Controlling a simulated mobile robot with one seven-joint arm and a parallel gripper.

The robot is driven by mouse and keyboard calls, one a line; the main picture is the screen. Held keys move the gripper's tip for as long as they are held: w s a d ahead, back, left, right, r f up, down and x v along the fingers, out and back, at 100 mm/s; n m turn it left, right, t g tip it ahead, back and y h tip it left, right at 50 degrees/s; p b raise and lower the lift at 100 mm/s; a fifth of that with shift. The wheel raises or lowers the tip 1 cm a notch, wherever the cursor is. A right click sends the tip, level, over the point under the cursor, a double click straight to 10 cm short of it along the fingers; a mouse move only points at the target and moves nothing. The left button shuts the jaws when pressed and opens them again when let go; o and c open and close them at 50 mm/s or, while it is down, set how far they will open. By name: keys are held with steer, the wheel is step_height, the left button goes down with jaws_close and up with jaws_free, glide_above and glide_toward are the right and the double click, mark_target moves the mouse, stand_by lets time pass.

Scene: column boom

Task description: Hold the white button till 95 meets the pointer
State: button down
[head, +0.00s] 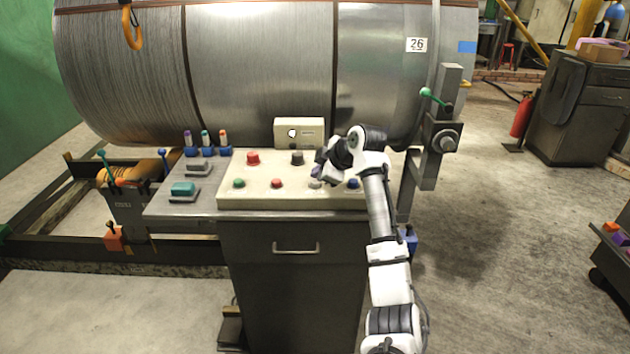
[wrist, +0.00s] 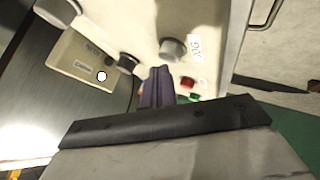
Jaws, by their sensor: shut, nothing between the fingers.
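No 95 or pointer is readable.
The panel also carries a red button (head: 252,157), a black knob (head: 297,157), a green button (head: 239,183), a second red button (head: 277,183) and a blue button (head: 352,183). A large metal drum (head: 262,60) marked 26 lies behind. Open floor is at the right.

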steer(key=shift+f, duration=0.55)
stand_by(3.3)
steer(key=shift+r, duration=0.15)
stand_by(2.3)
steer(key=shift+r+p, duration=0.45)
steer(key=shift+r, duration=0.4)
steer(key=shift+r+p, duration=1.75)
steer(key=shift+r, duration=0.75)
